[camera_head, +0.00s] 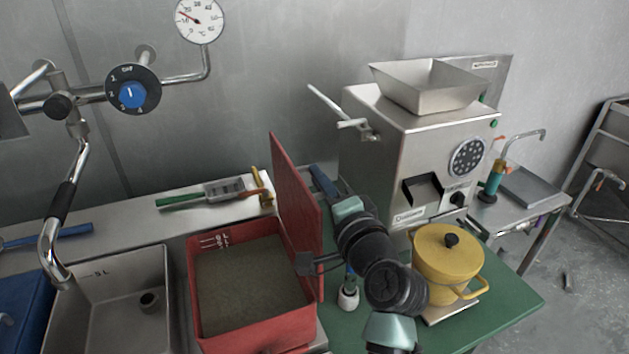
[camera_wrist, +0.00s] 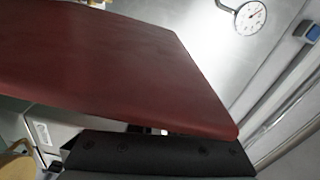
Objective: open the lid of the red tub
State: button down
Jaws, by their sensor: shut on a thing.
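The red tub (camera_head: 203,298) sits on the counter right of the sink, with grey-brown material visible inside. Its red lid (camera_head: 297,195) stands nearly upright along the tub's right side, so the tub is open at the top. My gripper (camera_head: 306,263) is at the lid's lower near edge, shut on the lid. In the wrist view the lid (camera_wrist: 120,65) fills the upper part as a broad red panel, with the dark gripper (camera_wrist: 155,155) along its lower edge. The exact finger contact is hidden.
A steel grinder (camera_head: 395,145) stands at the right behind my arm. A yellow pot (camera_head: 448,265) with a black knob is close right of my arm on the green surface (camera_head: 510,290). A sink (camera_head: 115,300) and tap (camera_head: 60,210) lie left. A green-handled tool (camera_head: 210,193) lies behind the tub.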

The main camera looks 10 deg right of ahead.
jog(key=c, duration=0.9)
grip_release()
jog(key=b+v, duration=0.2)
jog(key=v, duration=1.1)
